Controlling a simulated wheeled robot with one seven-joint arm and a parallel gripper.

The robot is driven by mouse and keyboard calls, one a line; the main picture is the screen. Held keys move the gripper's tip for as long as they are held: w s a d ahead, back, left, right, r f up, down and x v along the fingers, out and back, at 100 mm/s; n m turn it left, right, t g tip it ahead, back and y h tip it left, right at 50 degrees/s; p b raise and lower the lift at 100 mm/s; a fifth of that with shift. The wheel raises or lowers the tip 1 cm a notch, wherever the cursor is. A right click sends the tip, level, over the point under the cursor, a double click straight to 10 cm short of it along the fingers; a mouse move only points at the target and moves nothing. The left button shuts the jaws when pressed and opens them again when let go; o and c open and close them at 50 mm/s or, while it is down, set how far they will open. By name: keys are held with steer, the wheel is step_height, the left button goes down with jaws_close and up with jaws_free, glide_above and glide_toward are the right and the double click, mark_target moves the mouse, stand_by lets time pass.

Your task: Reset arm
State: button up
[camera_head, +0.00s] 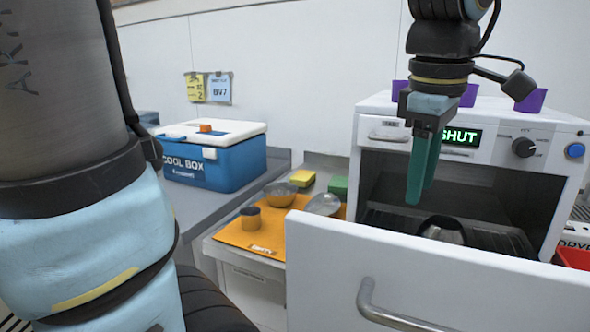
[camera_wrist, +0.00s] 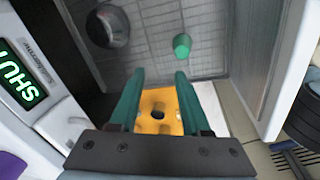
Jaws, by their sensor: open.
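My gripper (camera_head: 421,196) hangs fingers-down in front of a white appliance (camera_head: 480,112). Its two green fingers are apart with nothing between them; they also show in the wrist view (camera_wrist: 159,76). The appliance's display (camera_head: 461,138) reads SHUT, but its front panel (camera_head: 430,275) with a metal handle stands out from the body. Behind the panel, a dark rack (camera_wrist: 160,57) holds a round metal-and-dark item (camera_head: 442,230). A small green cup (camera_wrist: 182,45) shows on the rack in the wrist view; in the head view I cannot make it out.
An orange mat (camera_head: 236,236) left of the appliance bears a dark-and-orange cup (camera_head: 250,218) and metal bowls (camera_head: 280,194). Yellow and green blocks lie behind. A blue cool box (camera_head: 212,165) stands on the counter. Purple cups (camera_head: 531,100) stand atop the appliance. A red container (camera_head: 574,258) is at right.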

steer(key=w+a+f+m, duration=0.2)
steer(key=w+a+f, duration=0.1)
steer(key=a+f, duration=0.1)
steer(key=w+a+f+m, duration=0.2)
steer(key=w+a+f, duration=0.2)
steer(key=a+f, duration=0.1)
steer(key=w+a+f+m, duration=0.3)
steer(key=w+a+f, duration=0.1)
steer(key=a, duration=0.3)
steer(key=shift+w+f, duration=0.15)
steer(key=a+f+m, duration=0.1)
steer(key=a, duration=0.1)
steer(key=a+f+m, duration=0.1)
steer(key=a+f, duration=0.1)
steer(key=a, duration=0.1)
steer(key=a+f+m, duration=0.1)
steer(key=a, duration=0.2)
steer(key=shift+a+f+m+y+p, duration=0.1)
steer(key=shift+f+m+y+p, duration=0.2)
steer(key=shift+f+p, duration=0.05)
